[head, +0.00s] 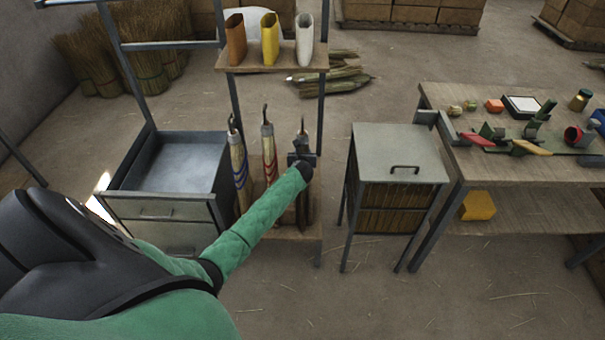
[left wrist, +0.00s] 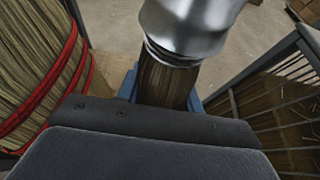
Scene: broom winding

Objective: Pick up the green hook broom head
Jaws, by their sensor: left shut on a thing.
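Three hook broom heads stand side by side on the rack's lower board: a blue-banded one (head: 239,172) at left, a red-banded one (head: 269,150) in the middle and a dark brown one (head: 302,206) at right. My left gripper (head: 301,158) is shut on the right broom head, below its hook. In the left wrist view, its silver cap (left wrist: 190,25) and straw (left wrist: 165,82) rise beyond the gripper. The gripper hides part of it, and I cannot make out green on it. My right gripper is not in view.
The red-banded broom head stands close at left in the left wrist view (left wrist: 40,70). A slatted cabinet (head: 398,150) stands just right of the rack. The rack's upper shelf (head: 272,66) holds brown, yellow and white sleeves. A workbench (head: 500,172) with tools is farther right.

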